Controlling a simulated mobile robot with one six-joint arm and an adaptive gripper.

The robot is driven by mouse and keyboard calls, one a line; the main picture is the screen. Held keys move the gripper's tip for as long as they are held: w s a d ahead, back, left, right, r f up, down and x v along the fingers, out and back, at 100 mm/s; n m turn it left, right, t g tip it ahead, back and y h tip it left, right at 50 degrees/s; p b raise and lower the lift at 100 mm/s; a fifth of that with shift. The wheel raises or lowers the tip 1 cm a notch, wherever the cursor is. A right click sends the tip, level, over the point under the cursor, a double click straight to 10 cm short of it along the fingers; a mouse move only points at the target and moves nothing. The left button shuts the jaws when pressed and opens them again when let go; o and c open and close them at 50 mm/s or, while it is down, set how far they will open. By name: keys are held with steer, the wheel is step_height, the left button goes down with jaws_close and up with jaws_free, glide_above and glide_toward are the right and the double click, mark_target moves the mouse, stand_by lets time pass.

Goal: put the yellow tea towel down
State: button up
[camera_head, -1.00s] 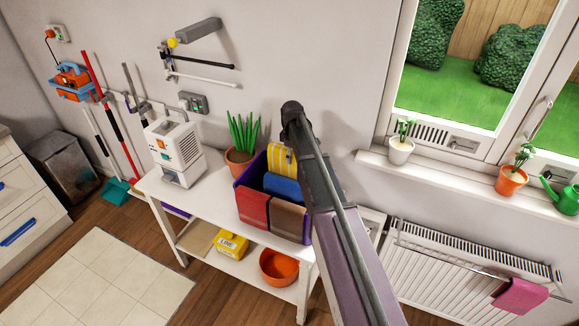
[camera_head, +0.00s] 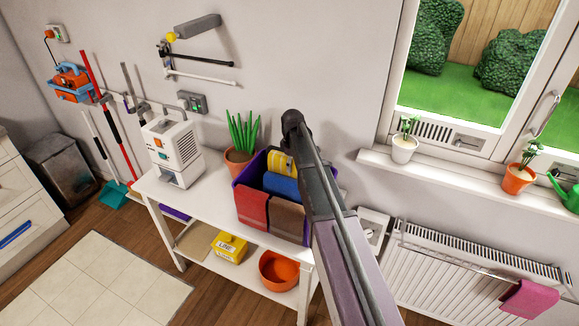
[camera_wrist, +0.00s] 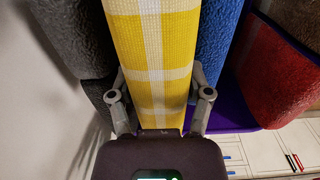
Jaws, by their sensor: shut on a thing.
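The yellow tea towel (camera_head: 281,163), with white checks, stands among folded cloths at the back of a purple bin (camera_head: 254,168). In the wrist view the towel (camera_wrist: 153,55) runs between the two fingers of my gripper (camera_wrist: 160,85), which is shut on it. A blue cloth (camera_wrist: 215,45) is close beside the towel on the right, and a dark grey cloth (camera_wrist: 72,40) is on the left. In the head view my arm hides the gripper and the bin's right side. Whether the towel touches the bin floor is hidden.
The bin stands on a white table (camera_head: 200,196) beside a potted plant (camera_head: 241,140) and a white machine (camera_head: 174,150). Red (camera_head: 253,208) and brown (camera_head: 287,219) cloths fill the bin's front. The wall is close behind. A radiator (camera_head: 470,270) is at the right.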

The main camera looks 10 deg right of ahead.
steer(key=shift+f+b, duration=0.6)
steer(key=shift+b, duration=0.05)
steer(key=o, duration=1.3)
steer(key=shift+r, duration=0.15)
step_height(320, 180, up, 13)
steer(key=p, duration=1.3)
